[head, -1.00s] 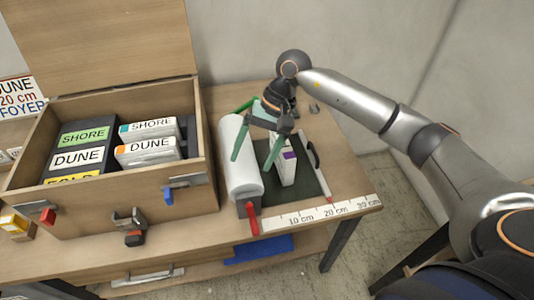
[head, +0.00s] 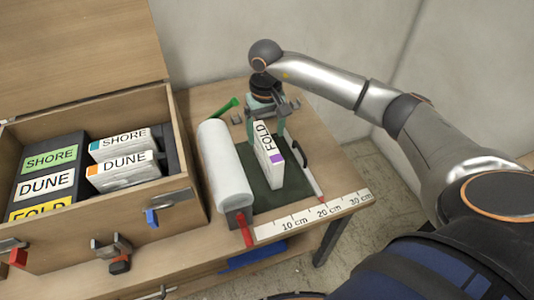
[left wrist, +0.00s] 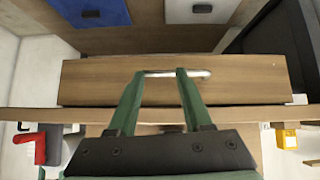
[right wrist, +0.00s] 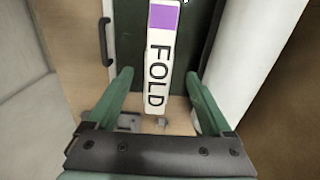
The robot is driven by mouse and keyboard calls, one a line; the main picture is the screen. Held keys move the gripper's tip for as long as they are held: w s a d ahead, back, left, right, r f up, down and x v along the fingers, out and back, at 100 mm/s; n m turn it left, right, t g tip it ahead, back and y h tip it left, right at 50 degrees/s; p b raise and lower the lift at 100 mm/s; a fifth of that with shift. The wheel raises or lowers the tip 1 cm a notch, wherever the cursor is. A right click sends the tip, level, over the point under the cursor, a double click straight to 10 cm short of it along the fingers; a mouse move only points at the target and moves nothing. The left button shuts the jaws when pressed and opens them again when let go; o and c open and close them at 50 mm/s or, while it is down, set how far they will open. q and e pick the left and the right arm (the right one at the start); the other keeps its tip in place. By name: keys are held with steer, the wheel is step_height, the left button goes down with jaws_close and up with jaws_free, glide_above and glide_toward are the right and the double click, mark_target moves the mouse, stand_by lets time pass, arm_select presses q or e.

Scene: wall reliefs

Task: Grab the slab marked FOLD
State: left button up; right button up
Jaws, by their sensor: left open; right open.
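The slab marked FOLD (head: 268,158) is white with a purple patch and stands on a dark green mat (head: 291,188). My right gripper (head: 266,132) is open at its far end. In the right wrist view, the slab (right wrist: 159,60) lies between the open fingers (right wrist: 159,78), with a gap on each side; whether the tips reach down beside it I cannot tell. A yellow FOLD label (head: 40,208) shows in the wooden box, partly cut off. My left gripper (left wrist: 161,74) is open and empty in the left wrist view, in front of a drawer handle (left wrist: 174,73).
The open box (head: 90,232) holds SHORE (head: 120,143) and DUNE (head: 124,168) slabs.

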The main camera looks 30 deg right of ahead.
mark_target(267, 140)
step_height(267, 140, down, 5)
steer(key=shift+s+d+r, duration=0.1)
steer(key=shift+s+r, duration=0.05)
jaws_close()
stand_by(0.7)
steer(key=shift+r, duration=0.1)
